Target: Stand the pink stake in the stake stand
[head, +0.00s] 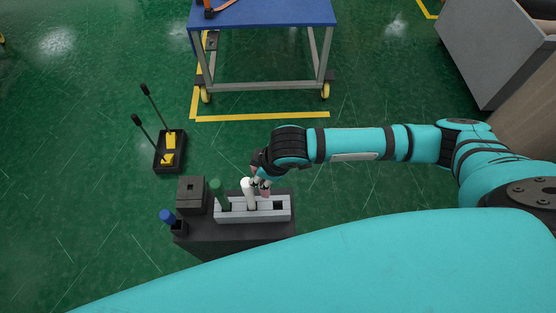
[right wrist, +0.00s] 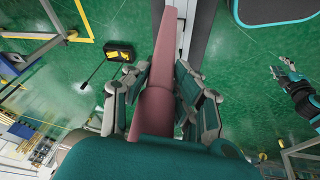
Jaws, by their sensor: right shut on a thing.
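My right gripper (head: 262,180) is shut on the pink stake (head: 265,190), just above the back edge of the grey stake stand (head: 285,217). In the right wrist view the pink stake (right wrist: 165,60) runs between the fingers of my right gripper (right wrist: 160,95). A dark square hole shows in the stand's right part, to the right of the pink stake. I cannot tell whether the stake's lower end touches the stand. At the right of the wrist view, my left gripper (right wrist: 282,67) is empty with its fingers apart.
A white stake (head: 248,193) and a green stake (head: 216,190) stand in the stand. A dark box (head: 192,195) and a blue-topped stake (head: 167,216) are to the left. A black-and-yellow tray (head: 170,151) and a blue-topped cart (head: 265,12) are beyond on green floor.

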